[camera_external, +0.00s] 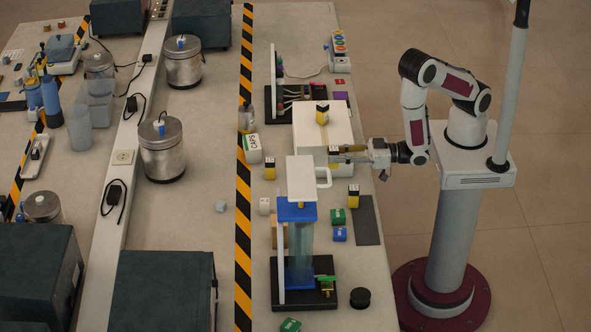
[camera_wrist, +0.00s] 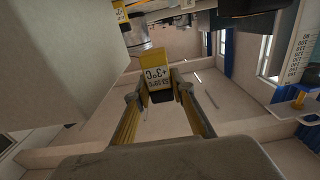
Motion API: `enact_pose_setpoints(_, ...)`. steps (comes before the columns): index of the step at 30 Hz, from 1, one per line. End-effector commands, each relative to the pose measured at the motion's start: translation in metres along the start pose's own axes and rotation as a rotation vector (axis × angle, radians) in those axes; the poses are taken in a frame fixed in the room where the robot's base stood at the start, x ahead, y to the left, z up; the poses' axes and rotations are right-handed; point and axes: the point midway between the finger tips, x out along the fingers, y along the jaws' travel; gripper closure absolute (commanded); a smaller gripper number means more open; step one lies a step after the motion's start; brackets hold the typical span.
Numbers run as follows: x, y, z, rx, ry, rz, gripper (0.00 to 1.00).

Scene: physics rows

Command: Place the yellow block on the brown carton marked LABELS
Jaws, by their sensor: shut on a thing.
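In the wrist view a yellow block (camera_wrist: 155,72) with a printed label and a dark end sits between the fingertips of my gripper (camera_wrist: 158,92). My gripper is shut on it. In the external view my gripper (camera_external: 338,156) reaches left beside the front of a white box, and the held block (camera_external: 334,150) shows small at its tips. A tan-brown carton (camera_external: 279,236) stands partly hidden behind the blue-topped stand. No LABELS marking can be read on it.
A white box (camera_external: 311,134) carries another yellow-and-black block (camera_external: 322,113). Similar blocks stand at its left (camera_external: 269,169) and nearer the front (camera_external: 353,196). A blue-topped stand (camera_external: 297,211) with a white handled piece rises between my gripper and the carton. A CAPS box (camera_external: 251,149) stands left.

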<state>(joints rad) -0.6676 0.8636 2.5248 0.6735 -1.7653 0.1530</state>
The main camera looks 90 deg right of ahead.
Motion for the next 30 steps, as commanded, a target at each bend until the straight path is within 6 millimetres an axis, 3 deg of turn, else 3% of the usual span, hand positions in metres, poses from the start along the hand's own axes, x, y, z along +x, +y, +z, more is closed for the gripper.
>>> enact_pose_setpoints(11,0.016,-0.009,-0.016,0.005,0.005,-0.001,1.00)
enact_pose_setpoints(30,0.117,-0.117,-0.063,0.004,0.005,-0.148,1.00)
